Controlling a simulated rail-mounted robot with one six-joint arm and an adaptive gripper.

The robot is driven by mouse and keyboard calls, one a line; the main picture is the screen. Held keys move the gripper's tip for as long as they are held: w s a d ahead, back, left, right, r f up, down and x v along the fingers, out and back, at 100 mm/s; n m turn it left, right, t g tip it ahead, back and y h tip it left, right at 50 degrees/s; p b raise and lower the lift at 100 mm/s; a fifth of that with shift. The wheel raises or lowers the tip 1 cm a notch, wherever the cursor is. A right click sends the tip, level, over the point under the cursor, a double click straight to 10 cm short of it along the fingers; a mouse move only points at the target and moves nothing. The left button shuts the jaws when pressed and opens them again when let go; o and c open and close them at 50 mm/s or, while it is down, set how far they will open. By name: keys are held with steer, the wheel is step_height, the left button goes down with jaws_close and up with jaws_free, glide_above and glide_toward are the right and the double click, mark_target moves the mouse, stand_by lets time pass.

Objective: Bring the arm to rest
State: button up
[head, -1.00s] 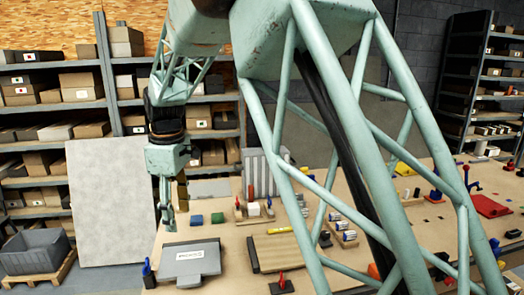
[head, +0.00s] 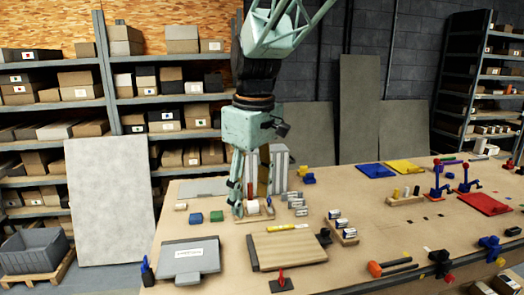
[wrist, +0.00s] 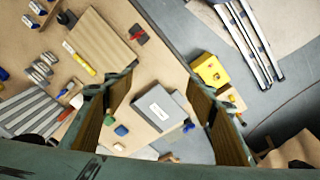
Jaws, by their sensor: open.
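My gripper (head: 252,205) hangs from my arm, pointing down, over the back left part of the workbench (head: 400,238) in the head view. The same case (head: 188,260) lies at the bench's front left in the head view.
Green (head: 216,216) and blue (head: 196,218) blocks lie left of my gripper. A grey ribbed panel (head: 281,165) stands close behind it. A wooden board (head: 289,249) lies in front. The bench's right middle has bare room. Shelves line the back.

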steer(key=s+d+r+m+t+b, duration=0.15)
steer(key=s+d+m+b, duration=0.3)
steer(key=s+d, duration=1.1)
steer(key=s+d+f+m+b, duration=0.1)
steer(key=s+d+f+m, duration=0.2)
steer(key=s, duration=0.6)
steer(key=s+d+f+m+t+b, duration=0.1)
steer(key=s+d+f+m+b, duration=0.1)
steer(key=s, duration=0.8)
steer(key=d+f+m, duration=0.1)
steer(key=d+f, duration=0.1)
steer(key=d, duration=0.1)
steer(key=shift+s+d+h+b, duration=0.15)
steer(key=shift+s+h+b, duration=0.1)
steer(key=shift+h+b, duration=0.05)
steer(key=shift+t, duration=0.25)
